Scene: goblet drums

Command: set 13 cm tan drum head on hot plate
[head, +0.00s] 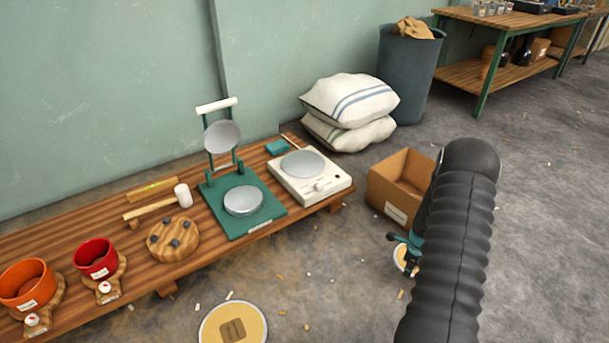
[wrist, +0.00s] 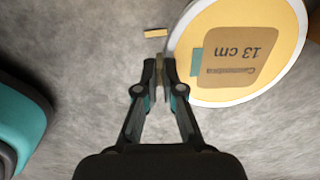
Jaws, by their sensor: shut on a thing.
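The tan drum head (wrist: 230,85) has a pale rim and a brown label reading "13 cm" in the wrist view. My gripper (wrist: 159,75) is shut at its left edge, with a small olive-brown piece between the fingertips. In the head view my gripper (head: 406,244) is low over the floor at right, and part of the tan drum head (head: 401,257) shows beside it; my arm hides the rest. The hot plate (head: 312,180) is a white unit with a round grey plate on top, at the right end of the low wooden bench.
Another tan disc (head: 251,317) lies on the floor in front of the bench (head: 60,225). An open cardboard box (head: 397,205) stands between the bench and my arm. A green press (head: 262,217) is left of the hot plate. Sacks (head: 350,105) lie behind.

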